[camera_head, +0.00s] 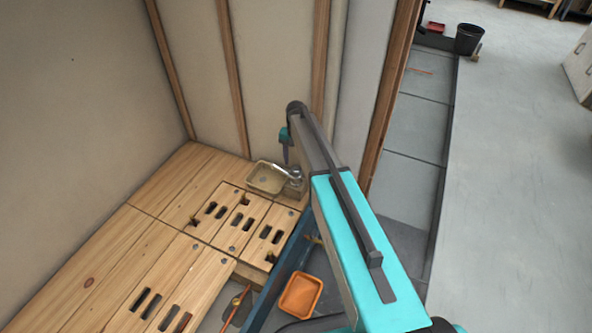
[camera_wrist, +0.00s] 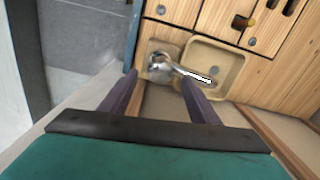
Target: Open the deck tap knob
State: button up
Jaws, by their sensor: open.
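The deck tap is chrome, with a round knob-like top (camera_wrist: 157,62) and a spout (camera_wrist: 192,74) reaching right over a small beige basin (camera_wrist: 222,62) in the wrist view. In the head view the tap (camera_head: 295,174) stands at the right of the basin (camera_head: 266,179). My gripper (camera_wrist: 159,77) is open, its two dark purple fingers apart, with the tap's round top between and just beyond the tips in the picture. The right fingertip overlaps the spout in view; I cannot tell whether it touches. In the head view my gripper (camera_head: 285,147) is above the tap, partly hidden by my arm.
A slotted wooden deck (camera_head: 190,190) spreads left of the tap. Walls with wooden studs (camera_head: 233,75) stand close behind. An orange tray (camera_head: 300,295) lies below the deck's right side. Open grey floor (camera_head: 510,180) is at the right.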

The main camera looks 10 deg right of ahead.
aim_at(296, 167)
jog(key=shift+f+b, duration=0.3)
jog(key=shift+f, duration=2.15)
jog(key=c, duration=1.1)
jog(key=shift+o, duration=0.2)
jog(key=shift+r+n+p, duration=0.1)
jog(key=shift+n+p, duration=0.2)
jog(key=shift+p, duration=0.05)
jog(key=shift+n+p, duration=0.45)
jog(key=shift+n, duration=0.05)
jog(key=shift+n+p, duration=1.1)
jog(key=shift+n, duration=0.8)
